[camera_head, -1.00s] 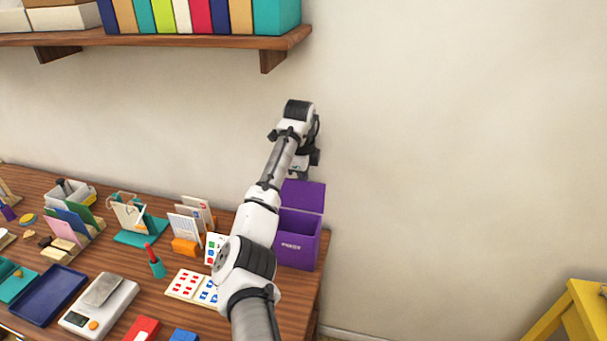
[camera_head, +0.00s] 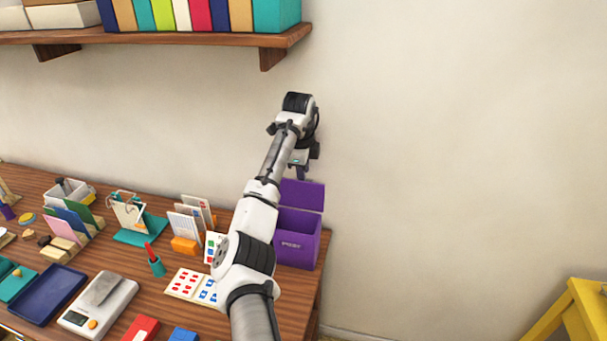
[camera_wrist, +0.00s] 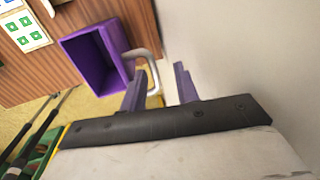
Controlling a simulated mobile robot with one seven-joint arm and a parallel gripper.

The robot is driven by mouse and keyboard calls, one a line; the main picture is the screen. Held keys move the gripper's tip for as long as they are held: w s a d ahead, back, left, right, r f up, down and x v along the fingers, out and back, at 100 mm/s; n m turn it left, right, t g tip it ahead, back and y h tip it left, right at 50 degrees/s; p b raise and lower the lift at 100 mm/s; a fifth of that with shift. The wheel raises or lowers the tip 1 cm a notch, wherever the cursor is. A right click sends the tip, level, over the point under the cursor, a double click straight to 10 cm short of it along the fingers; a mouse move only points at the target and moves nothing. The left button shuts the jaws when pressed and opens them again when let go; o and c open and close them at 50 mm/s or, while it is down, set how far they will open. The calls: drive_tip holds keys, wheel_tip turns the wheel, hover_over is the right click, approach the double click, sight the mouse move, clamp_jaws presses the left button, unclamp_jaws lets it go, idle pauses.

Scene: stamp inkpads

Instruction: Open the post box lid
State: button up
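The purple post box (camera_head: 298,250) stands at the right end of the desk. Its lid (camera_head: 303,196) is raised upright at the back, and the box mouth is open. In the wrist view I look into the open box (camera_wrist: 84,62), with the lid (camera_wrist: 116,42) seen nearly edge-on and a pale bent handle (camera_wrist: 154,72) beside it. My gripper (camera_head: 301,172) is just above the lid's top edge.
Stamp cards (camera_head: 186,284), an envelope holder (camera_head: 141,230) and a scale (camera_head: 98,305) stand left of the box. A wall shelf (camera_head: 200,42) is up at the left. The wall is close behind; a yellow stool (camera_head: 575,310) is at lower right.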

wheel_tip(320, 180, up, 11)
drive_tip(key=s+b, duration=0.2)
drive_tip(key=shift+a+f, duration=0.15)
